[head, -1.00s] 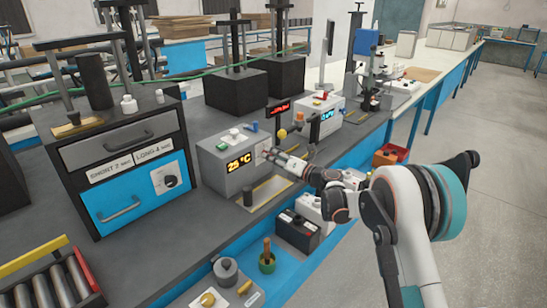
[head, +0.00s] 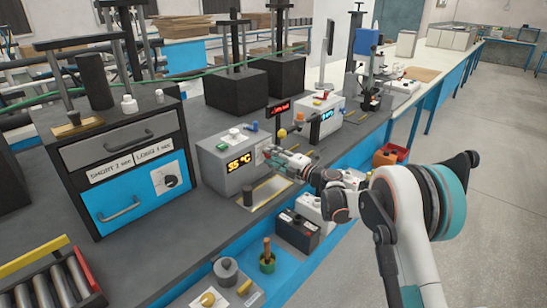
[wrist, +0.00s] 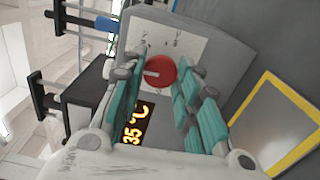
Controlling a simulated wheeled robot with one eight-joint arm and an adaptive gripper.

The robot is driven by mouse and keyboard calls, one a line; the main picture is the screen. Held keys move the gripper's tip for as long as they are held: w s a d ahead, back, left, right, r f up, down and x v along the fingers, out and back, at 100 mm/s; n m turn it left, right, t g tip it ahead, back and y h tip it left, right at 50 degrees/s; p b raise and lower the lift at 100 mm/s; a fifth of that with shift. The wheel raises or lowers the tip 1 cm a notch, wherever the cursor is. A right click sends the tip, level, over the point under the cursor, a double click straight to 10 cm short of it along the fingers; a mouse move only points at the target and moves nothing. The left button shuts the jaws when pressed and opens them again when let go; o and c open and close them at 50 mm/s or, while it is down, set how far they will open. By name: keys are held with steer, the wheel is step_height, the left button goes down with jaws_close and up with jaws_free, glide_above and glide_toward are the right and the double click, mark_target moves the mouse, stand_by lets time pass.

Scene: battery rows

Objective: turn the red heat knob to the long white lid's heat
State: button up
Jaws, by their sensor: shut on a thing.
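The red heat knob (wrist: 160,71) sits on the pale front panel of a grey heater box (head: 218,170). A white pointer line shows on the knob in the wrist view. My gripper (wrist: 158,76) is shut on the knob, one teal-padded finger on each side. In the head view my gripper (head: 270,153) reaches the box's right front and hides the knob. The box's orange display (head: 239,162) reads 35 °C; it also shows sideways in the wrist view (wrist: 135,124). Small white lids (head: 129,104) stand on the drawer cabinet at the left.
A yellow-edged plate (head: 270,190) lies below my gripper. A second box with a blue display (head: 322,112) stands behind. Batteries (head: 297,230) sit on the lower shelf.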

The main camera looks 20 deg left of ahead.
steer(key=shift+m, duration=0.3)
steer(key=o, duration=1.1)
steer(key=v, duration=1.2)
steer(key=shift+f, duration=0.1)
